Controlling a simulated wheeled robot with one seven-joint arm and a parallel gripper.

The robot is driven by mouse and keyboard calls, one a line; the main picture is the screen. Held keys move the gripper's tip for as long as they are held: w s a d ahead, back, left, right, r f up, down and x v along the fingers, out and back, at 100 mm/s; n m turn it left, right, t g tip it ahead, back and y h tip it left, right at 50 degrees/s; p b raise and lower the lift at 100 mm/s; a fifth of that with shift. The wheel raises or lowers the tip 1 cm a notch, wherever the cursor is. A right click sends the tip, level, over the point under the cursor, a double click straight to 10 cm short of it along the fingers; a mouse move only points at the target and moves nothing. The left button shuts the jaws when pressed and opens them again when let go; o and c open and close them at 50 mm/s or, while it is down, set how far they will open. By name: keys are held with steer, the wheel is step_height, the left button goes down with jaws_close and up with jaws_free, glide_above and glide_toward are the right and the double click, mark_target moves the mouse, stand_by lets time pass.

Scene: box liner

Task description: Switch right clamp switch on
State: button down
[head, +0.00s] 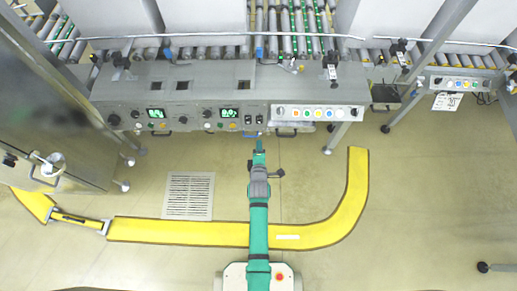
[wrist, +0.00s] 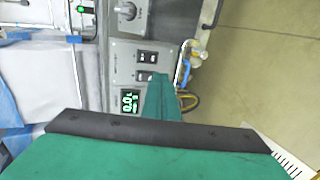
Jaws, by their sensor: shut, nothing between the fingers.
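Two small black switches sit side by side on the grey console front, right of the right green display. In the head view they are the left switch (head: 248,119) and the right switch (head: 259,119). In the wrist view they show as the upper switch (wrist: 147,57) and the lower switch (wrist: 143,76). Their labels and positions are too small to read. My gripper (head: 258,146) is shut and empty, just in front of and below the switches. In the wrist view its green tip (wrist: 161,90) lies close to the lower switch; contact cannot be told.
The right green display (head: 229,112) is left of the switches and also shows in the wrist view (wrist: 130,101). A panel of coloured buttons (head: 318,113) is to their right. A blue fitting and a yellow hose (wrist: 189,100) hang near the console edge.

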steer(key=shift+v, duration=0.9)
steer(key=shift+s+d+f, duration=0.1)
steer(key=shift+s+f, duration=0.05)
steer(key=shift+f, duration=0.05)
steer(key=s+r+m+t, duration=0.1)
steer(key=s+r+m, duration=0.25)
steer(key=s, duration=0.65)
steer(key=s+r+m, duration=0.3)
steer(key=s+m, duration=0.2)
steer(key=s, duration=0.4)
steer(key=s+r+m+t, duration=0.1)
steer(key=s+r+m, duration=0.8)
steer(key=s+r, duration=0.7)
step_height(320, 180, up, 4)
steer(key=shift+d+f+m+t, duration=0.15)
steer(key=shift+f+m+t, duration=0.1)
steer(key=shift+m+t, duration=0.1)
